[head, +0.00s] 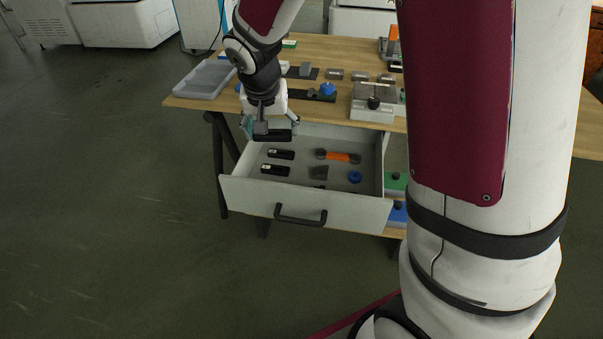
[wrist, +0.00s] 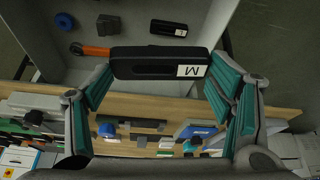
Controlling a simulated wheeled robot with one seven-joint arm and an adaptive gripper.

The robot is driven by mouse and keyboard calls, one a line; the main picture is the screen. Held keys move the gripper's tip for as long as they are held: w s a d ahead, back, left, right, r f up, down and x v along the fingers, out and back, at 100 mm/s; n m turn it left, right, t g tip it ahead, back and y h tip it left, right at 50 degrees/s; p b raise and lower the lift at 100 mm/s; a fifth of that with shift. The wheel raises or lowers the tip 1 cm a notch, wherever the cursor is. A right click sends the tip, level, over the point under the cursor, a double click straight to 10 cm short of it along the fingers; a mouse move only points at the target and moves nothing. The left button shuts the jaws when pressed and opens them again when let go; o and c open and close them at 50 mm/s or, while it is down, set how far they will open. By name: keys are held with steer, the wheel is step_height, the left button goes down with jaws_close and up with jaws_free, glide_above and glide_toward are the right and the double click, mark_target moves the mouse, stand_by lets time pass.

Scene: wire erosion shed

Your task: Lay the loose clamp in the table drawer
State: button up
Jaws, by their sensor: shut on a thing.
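My gripper (head: 270,128) is shut on a black clamp (head: 275,136), held above the back left part of the open table drawer (head: 245,193). In the wrist view the held clamp (wrist: 135,66) lies crosswise between the teal finger pads and shows a white label marked M. Two similar black clamps (head: 281,154) (head: 275,170) lie in the left half of the drawer. The drawer's floor (wrist: 120,20) shows beyond the held clamp in the wrist view. Whether the held clamp touches anything below is hard to tell, but it looks clear of the floor.
The drawer also holds an orange-handled tool (head: 338,156), a blue ring (head: 354,177) and grey blocks (head: 319,173). Bare floor shows between them. The wooden table top (head: 345,51) above carries a grey tray (head: 205,80), a blue knob (head: 327,89) and a fixture (head: 373,105).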

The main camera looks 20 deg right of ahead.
steer(key=w+a+f+m+b, duration=0.2)
steer(key=w+f+b, duration=0.2)
steer(key=f, duration=0.5)
steer(key=b, duration=0.4)
glide_toward(267, 178)
steer(key=f, duration=0.1)
steer(key=s+f, duration=0.1)
steer(key=shift+s+d+f+h, duration=0.3)
steer(key=shift+s+d+f, duration=0.05)
steer(key=shift+f+b, duration=0.65)
steer(key=shift+b, duration=0.05)
steer(key=o, duration=1.4)
steer(key=shift+r, duration=0.1)
steer(key=shift+r+p, duration=0.75)
steer(key=shift+p, duration=0.4)
steer(key=p+v, duration=0.3)
steer(key=v, duration=0.8)
steer(key=shift+s+r, duration=0.1)
steer(key=shift+r, duration=0.25)
